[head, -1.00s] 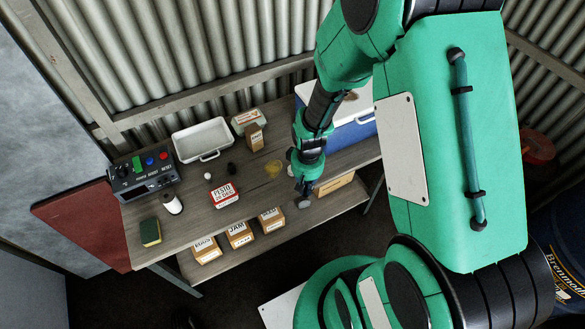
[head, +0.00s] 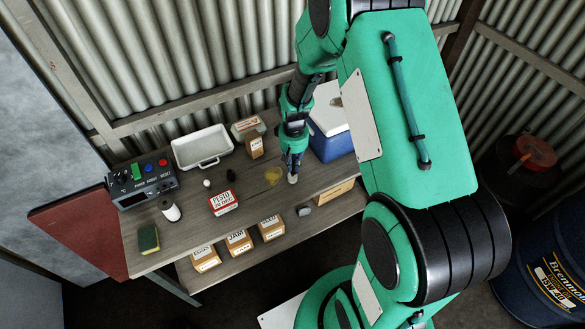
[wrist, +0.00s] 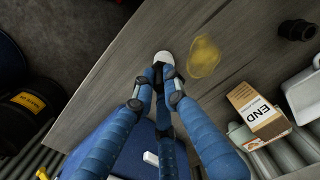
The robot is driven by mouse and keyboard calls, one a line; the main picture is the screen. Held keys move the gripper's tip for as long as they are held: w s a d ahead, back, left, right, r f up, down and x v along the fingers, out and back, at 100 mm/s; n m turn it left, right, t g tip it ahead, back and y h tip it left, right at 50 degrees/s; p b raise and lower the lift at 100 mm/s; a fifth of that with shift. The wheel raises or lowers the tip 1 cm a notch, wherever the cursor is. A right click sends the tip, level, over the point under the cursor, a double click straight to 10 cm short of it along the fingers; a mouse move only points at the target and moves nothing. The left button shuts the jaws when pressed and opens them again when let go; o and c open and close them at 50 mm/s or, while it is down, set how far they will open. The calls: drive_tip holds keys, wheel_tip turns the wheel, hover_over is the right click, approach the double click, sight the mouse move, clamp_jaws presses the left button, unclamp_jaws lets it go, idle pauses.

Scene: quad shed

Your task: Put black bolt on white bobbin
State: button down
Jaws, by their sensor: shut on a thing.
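My gripper (head: 293,173) is over the right part of the wooden bench, its fingers closed on a small white rounded thing. In the wrist view this white thing (wrist: 163,58) shows at the fingertips; the fingers hide most of it, so I cannot tell whether it is the bobbin. A small black ridged piece that looks like the bolt (head: 230,172) stands on the bench behind the red-and-white tin; it also shows in the wrist view (wrist: 297,31). A white cylinder with a dark end (head: 172,209) is at the left, before the control box.
A yellow stain (head: 273,176) lies left of my gripper. A carton (head: 255,146), white tray (head: 202,150), tin (head: 223,202), white ball (head: 207,183), control box (head: 143,184) and sponge (head: 149,238) occupy the bench. A blue cooler (head: 331,137) stands close right of my gripper.

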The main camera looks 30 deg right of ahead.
sight(293, 168)
drive_tip(key=shift+w+d, duration=0.15)
drive_tip(key=shift+w, duration=0.55)
drive_tip(key=shift+f+b, duration=0.3)
drive_tip(key=shift+f, duration=1.5)
drive_tip(key=shift+f, duration=0.1)
drive_tip(key=c, duration=1.8)
unclamp_jaws()
wheel_tip(293, 168, up, 12)
drive_tip(key=p, duration=0.1)
drive_tip(key=shift+p, duration=0.3)
